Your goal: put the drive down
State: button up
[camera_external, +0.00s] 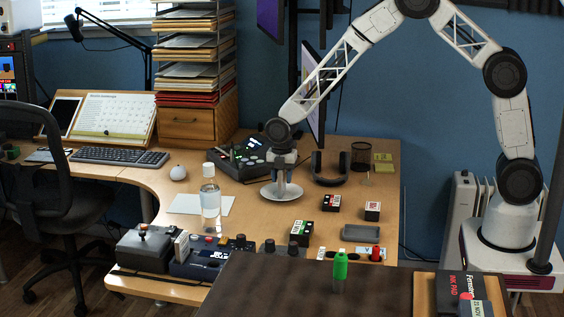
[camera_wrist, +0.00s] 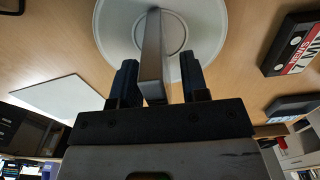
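A slim grey slab (camera_wrist: 153,50), which I take to be the drive, stands on edge between the fingers of my gripper (camera_wrist: 157,80) in the wrist view. My two dark fingers are apart; a gap shows between the slab and the right finger, while the left finger lies close beside it. Behind the slab is a round white dish (camera_wrist: 117,30). In the outside view the dish (camera_external: 268,194) lies on the wooden desk, with my gripper (camera_external: 283,166) pointing down just above it. Whether the slab touches the dish is hard to tell.
Black headphones (camera_external: 329,180) and a black control panel (camera_external: 241,158) flank the dish. Small labelled boxes (camera_external: 331,202) (camera_external: 372,211) and a grey tray (camera_external: 361,234) lie to the right. A clear bottle (camera_external: 210,205) stands at left on the desk (camera_external: 245,232); a green bottle (camera_external: 340,266) stands in front.

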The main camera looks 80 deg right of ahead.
jog(key=shift+r, duration=0.2)
notch_tip(320, 180, up, 12)
jog(key=shift+f, duration=0.1)
dwell(0.7)
dwell(0.3)
jog(key=shift+s+r, duration=0.2)
jog(key=shift+r, duration=0.15)
jog(key=s+a+r+m+t, duration=0.1)
jog(key=s+a+r+m, duration=0.3)
jog(key=s+r, duration=0.65)
jog(key=s+a+r+m, duration=0.2)
jog(key=s+r+m, duration=0.45)
jog(key=s, duration=0.65)
jog(key=s+a+r+m, duration=0.1)
jog(key=s+m, duration=0.3)
jog(key=s, duration=0.8)
jog(key=s+a+r+m+t, duration=0.1)
jog(key=s+a+m, duration=0.1)
jog(key=s, duration=1.1)
jog(key=shift+s+r+m+t, duration=0.3)
jog(key=shift+r+m, duration=0.1)
jog(key=shift+m, duration=0.45)
